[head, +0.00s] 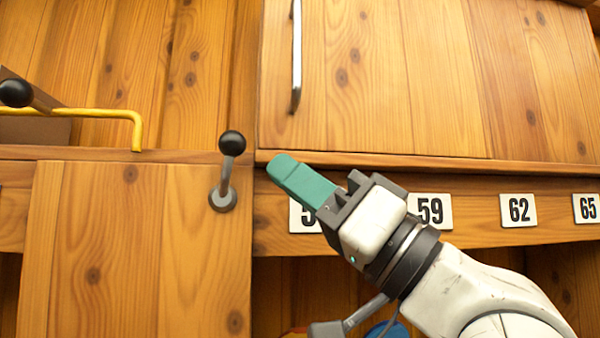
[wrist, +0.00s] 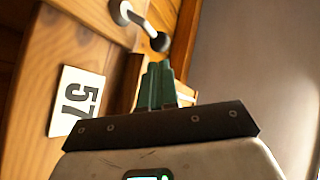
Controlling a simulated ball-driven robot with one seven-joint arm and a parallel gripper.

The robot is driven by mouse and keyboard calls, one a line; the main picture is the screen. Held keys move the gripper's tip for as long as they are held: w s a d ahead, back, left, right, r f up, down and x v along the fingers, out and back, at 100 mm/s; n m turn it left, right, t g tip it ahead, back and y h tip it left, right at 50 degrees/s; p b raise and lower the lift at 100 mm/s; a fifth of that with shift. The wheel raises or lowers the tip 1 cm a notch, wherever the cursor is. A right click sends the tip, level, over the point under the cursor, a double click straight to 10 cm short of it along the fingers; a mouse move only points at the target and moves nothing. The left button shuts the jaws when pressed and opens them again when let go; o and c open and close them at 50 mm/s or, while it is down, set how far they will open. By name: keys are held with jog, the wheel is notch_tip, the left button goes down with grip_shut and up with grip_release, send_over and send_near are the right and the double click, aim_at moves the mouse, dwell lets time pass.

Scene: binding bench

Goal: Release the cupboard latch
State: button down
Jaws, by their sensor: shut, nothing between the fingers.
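The cupboard latch (head: 226,165) is a short grey lever with a round black knob on a round metal base. It sits at the upper right corner of the wooden cupboard door (head: 100,240) at the lower left in the head view, knob up. In the wrist view the latch (wrist: 140,24) shows at the top, its knob just beyond my fingertips. My gripper (head: 281,166), with green fingers, is shut and empty, to the right of the latch in the head view and apart from it there.
A wooden door with a metal bar handle (head: 296,55) is above. Number plates, including 59 (head: 430,210) and 62 (head: 518,209), line the rail behind my gripper. A yellow bent rod (head: 110,113) and another black knob (head: 16,93) are at the left.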

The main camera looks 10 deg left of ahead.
jog(key=b+v, duration=0.3)
jog(key=v, duration=0.6)
jog(key=shift+d, duration=0.55)
